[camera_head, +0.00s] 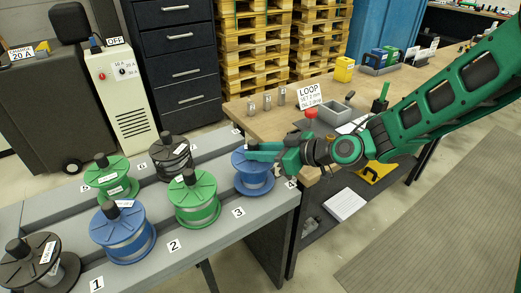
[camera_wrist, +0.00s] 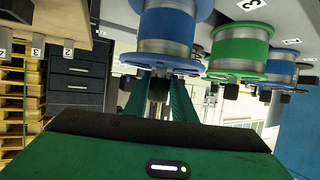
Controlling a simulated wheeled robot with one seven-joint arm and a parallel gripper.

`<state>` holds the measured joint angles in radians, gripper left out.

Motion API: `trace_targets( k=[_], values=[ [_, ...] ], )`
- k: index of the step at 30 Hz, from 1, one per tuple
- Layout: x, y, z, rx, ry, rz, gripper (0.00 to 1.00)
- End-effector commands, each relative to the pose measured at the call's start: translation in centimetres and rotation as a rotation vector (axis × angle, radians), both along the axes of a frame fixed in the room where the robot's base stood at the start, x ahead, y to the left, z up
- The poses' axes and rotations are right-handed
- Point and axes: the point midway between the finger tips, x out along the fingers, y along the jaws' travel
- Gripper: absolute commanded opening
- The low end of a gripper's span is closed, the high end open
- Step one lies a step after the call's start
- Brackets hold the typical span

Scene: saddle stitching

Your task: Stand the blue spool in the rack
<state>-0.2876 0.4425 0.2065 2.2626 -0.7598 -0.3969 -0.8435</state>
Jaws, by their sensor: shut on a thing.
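A blue spool (camera_head: 254,181) with a silvery winding is at the right end of the grey rack (camera_head: 215,228), near label 4. It looks upright; I cannot tell whether its lower flange touches the rack. My gripper (camera_head: 263,151) is shut on the top of this spool, coming in from the right. In the wrist view the green fingers (camera_wrist: 159,92) are close together at the spool's flange, and the blue spool (camera_wrist: 166,27) appears inverted beyond them. Another blue spool (camera_head: 123,235) stands in the rack near label 2.
A green spool (camera_head: 196,201) stands left of the held one, near label 3. Black spools (camera_head: 170,155) and another green spool (camera_head: 107,177) stand in the rack too. The wooden bench (camera_head: 262,120) behind carries a LOOP sign (camera_head: 309,95) and a grey bin (camera_head: 335,113).

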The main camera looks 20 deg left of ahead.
Motion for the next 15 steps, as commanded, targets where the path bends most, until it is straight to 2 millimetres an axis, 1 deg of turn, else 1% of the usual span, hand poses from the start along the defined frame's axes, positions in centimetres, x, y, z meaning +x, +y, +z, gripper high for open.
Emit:
trace_targets(
  k=[15],
  values=[
    [0.03, 0.08, -0.70, 0.004, -0.003, -0.001, 0.00]
  ],
)
